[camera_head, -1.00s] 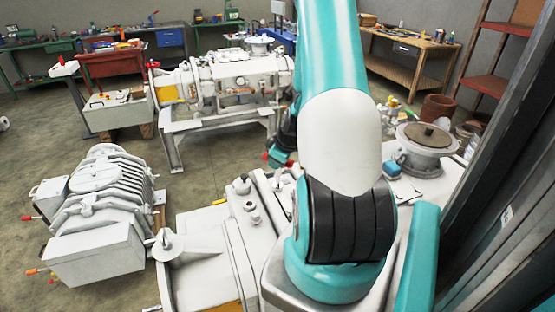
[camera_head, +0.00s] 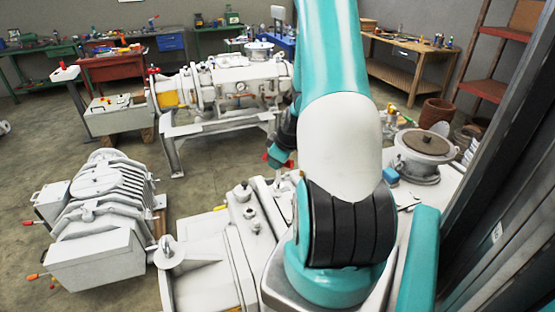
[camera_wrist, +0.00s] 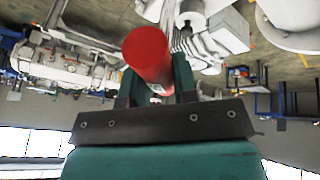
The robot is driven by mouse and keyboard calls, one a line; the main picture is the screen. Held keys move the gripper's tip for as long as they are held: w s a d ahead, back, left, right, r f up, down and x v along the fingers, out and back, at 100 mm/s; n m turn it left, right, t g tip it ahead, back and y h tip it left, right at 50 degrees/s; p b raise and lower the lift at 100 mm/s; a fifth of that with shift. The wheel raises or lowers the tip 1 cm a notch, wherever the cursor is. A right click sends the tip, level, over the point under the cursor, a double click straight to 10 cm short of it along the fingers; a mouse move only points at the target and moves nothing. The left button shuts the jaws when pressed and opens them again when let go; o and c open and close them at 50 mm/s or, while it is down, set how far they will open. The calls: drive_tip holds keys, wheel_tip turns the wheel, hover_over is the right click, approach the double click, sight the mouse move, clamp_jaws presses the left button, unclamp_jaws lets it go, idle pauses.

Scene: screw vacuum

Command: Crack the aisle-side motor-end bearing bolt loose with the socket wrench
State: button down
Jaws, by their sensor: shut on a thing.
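In the wrist view my gripper (camera_wrist: 155,92) is shut on a red cylindrical handle (camera_wrist: 148,52), which I take to be the socket wrench's. Its round end faces the camera; the socket end is hidden. In the head view my gripper (camera_head: 281,154) shows only partly beside my arm, with a bit of red at its tip. It is above the near white machine (camera_head: 205,270), which has round fittings (camera_head: 245,200) on top. My arm covers much of this machine. I cannot make out the aisle-side motor-end bearing bolt in either view.
A ribbed grey-white machine (camera_head: 98,215) stands on the floor at left. Another white machine on a stand (camera_head: 225,85) is behind. A round flange (camera_head: 425,143) sits at right, near dark upright panels (camera_head: 500,180). Benches line the back wall. Floor between the machines is clear.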

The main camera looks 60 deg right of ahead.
drive_tip(key=r+m+p, duration=0.1)
drive_tip(key=m, duration=0.1)
drive_tip(key=r+m+g+h+p, duration=0.1)
drive_tip(key=m, duration=0.1)
drive_tip(key=shift+a+h, duration=0.15)
drive_tip(key=shift+h, duration=0.15)
drive_tip(key=m, duration=0.1)
drive_tip(key=r+m+g, duration=0.1)
drive_tip(key=m, duration=0.1)
drive_tip(key=r+m+h+p, duration=0.1)
drive_tip(key=shift+d+m+g, duration=0.2)
drive_tip(key=shift+m+g, duration=0.1)
drive_tip(key=shift+g, duration=0.1)
drive_tip(key=shift+f, duration=0.25)
drive_tip(key=shift+f+b, duration=2.45)
drive_tip(key=shift+f, duration=0.2)
drive_tip(key=shift+f+b, duration=0.65)
drive_tip(key=shift+b, duration=0.05)
drive_tip(key=shift+n, duration=0.4)
drive_tip(key=shift+n+t+y, duration=0.3)
drive_tip(key=shift+n+t, duration=0.3)
drive_tip(key=shift+n, duration=0.4)
drive_tip(key=shift+r+p, duration=2)
drive_tip(key=shift+r, duration=0.55)
